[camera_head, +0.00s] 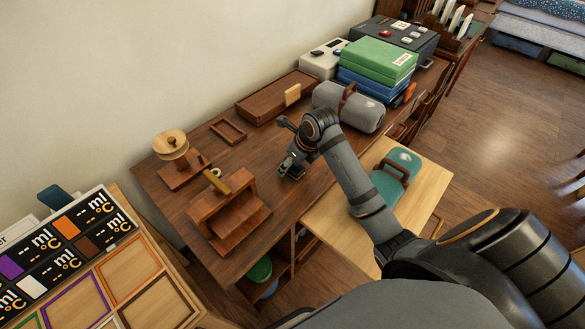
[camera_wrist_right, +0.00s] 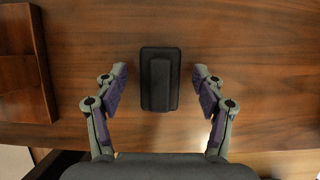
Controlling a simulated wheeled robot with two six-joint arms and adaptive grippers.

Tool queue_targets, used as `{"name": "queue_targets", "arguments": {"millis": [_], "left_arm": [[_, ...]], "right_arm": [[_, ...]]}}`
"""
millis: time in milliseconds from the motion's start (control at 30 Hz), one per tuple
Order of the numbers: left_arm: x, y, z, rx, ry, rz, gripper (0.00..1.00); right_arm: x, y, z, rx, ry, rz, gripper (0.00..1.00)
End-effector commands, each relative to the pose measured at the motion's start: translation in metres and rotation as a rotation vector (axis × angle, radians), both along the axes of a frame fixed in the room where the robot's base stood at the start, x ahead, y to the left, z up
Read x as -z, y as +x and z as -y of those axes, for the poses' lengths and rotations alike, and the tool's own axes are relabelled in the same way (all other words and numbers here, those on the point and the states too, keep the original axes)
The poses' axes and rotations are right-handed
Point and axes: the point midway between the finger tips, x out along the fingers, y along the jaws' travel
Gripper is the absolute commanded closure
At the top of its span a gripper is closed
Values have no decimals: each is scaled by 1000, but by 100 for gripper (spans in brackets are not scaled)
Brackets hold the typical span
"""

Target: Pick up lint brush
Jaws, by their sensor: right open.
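A black rectangular object (camera_wrist_right: 160,80) with a raised middle lies on the brown wooden desk top in the right wrist view; it looks like the lint brush, though its bristle side cannot be seen. My right gripper (camera_wrist_right: 159,74) is open, with one finger on each side of it and a gap of bare wood to both. In the head view my right gripper (camera_head: 291,170) is low over the middle of the desk and largely hides the object there. My left gripper is not in view.
A wooden stand (camera_head: 228,212) is left of my right gripper; its side shows in the wrist view (camera_wrist_right: 22,62). Behind are a small wooden frame (camera_head: 228,130) and a wooden box (camera_head: 275,98). A grey case (camera_head: 345,108) is to the right. A teal case (camera_head: 398,172) rests on a lighter board.

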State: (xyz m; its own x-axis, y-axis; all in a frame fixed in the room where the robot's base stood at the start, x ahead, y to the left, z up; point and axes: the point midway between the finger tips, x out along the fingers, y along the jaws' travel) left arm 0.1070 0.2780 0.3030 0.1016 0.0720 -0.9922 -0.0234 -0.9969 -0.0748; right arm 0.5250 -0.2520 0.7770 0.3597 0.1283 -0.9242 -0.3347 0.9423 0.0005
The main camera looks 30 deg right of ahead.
Motion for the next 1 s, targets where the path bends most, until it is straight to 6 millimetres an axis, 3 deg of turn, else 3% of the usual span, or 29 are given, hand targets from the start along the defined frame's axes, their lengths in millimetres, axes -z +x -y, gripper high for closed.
{"name": "queue_targets", "arguments": {"millis": [100, 533, 833, 1000], "left_arm": [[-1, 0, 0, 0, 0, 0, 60], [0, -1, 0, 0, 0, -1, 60], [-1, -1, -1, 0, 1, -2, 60], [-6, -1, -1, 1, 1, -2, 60]], "right_arm": [[-1, 0, 0, 0, -1, 0, 30], [-1, 0, 0, 0, 0, 0, 89], [-5, 0, 0, -1, -1, 1, 90], [-25, 1, 1, 0, -1, 5, 90]]}}
